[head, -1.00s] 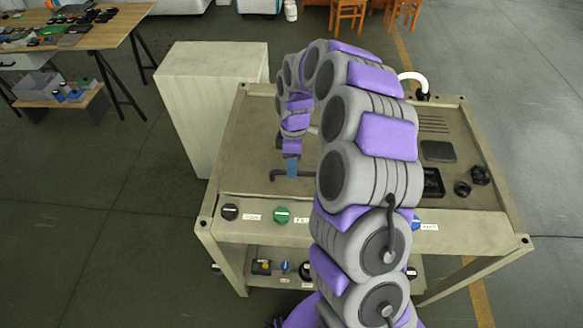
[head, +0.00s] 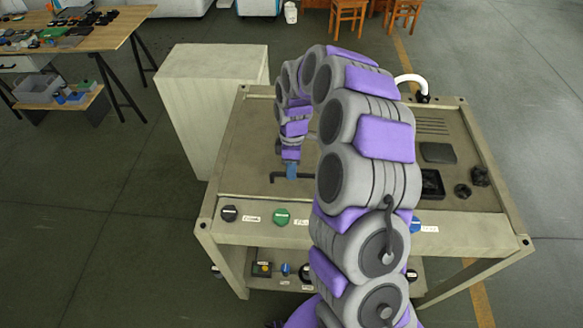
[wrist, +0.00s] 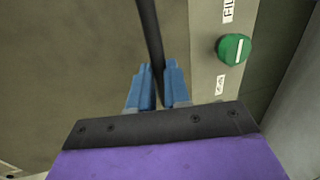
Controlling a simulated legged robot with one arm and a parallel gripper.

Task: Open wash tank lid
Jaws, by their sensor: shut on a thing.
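The wash tank lid (head: 245,150) is a flat grey-brown panel in the left part of the bench top. It lies flat and looks closed. A dark bar handle (head: 277,177) runs along its front edge; the handle also shows in the wrist view (wrist: 150,35). My gripper (head: 291,172) has blue fingers and is at the handle. In the wrist view my gripper (wrist: 159,85) has one finger on each side of the dark bar and is shut on it. My arm hides much of the lid's right side.
A green knob (head: 282,216), a black knob (head: 229,213) and a blue knob (head: 415,225) sit on the bench's front strip. A white hose (head: 412,80) and black trays (head: 432,184) are at right. A pale block (head: 212,100) stands close behind left.

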